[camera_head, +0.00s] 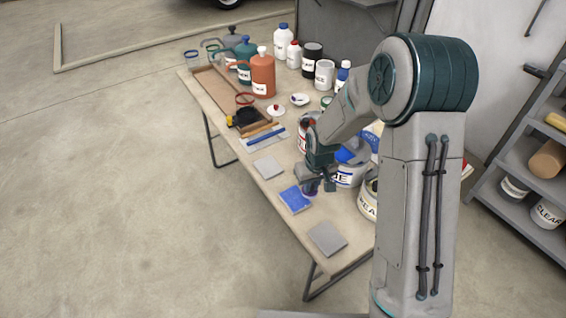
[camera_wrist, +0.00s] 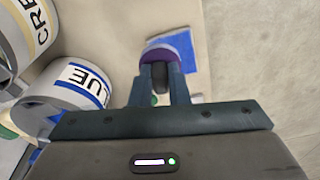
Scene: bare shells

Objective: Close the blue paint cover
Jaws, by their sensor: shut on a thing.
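The paint can marked BLUE (camera_wrist: 72,86) stands on the table at the left of the wrist view, with its label partly turned away. In the head view this can (camera_head: 347,177) is partly behind my gripper, with blue (camera_head: 352,151) at its top; I cannot tell whether that is paint or a cover. My gripper (camera_wrist: 160,84) is shut on a small dark grip piece. A rounded purple-and-white piece (camera_wrist: 172,42) shows just beyond the fingertips and seems joined to it. I cannot tell whether it is the cover. In the head view my gripper (camera_head: 318,184) is left of the can.
A cream can (camera_wrist: 22,36) stands beside the blue can. A blue square (camera_head: 295,199) and grey squares (camera_head: 327,238) lie along the table's near edge. Bottles, jugs and a wooden tray (camera_head: 210,85) fill the far end. A shelf (camera_head: 520,155) stands at right.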

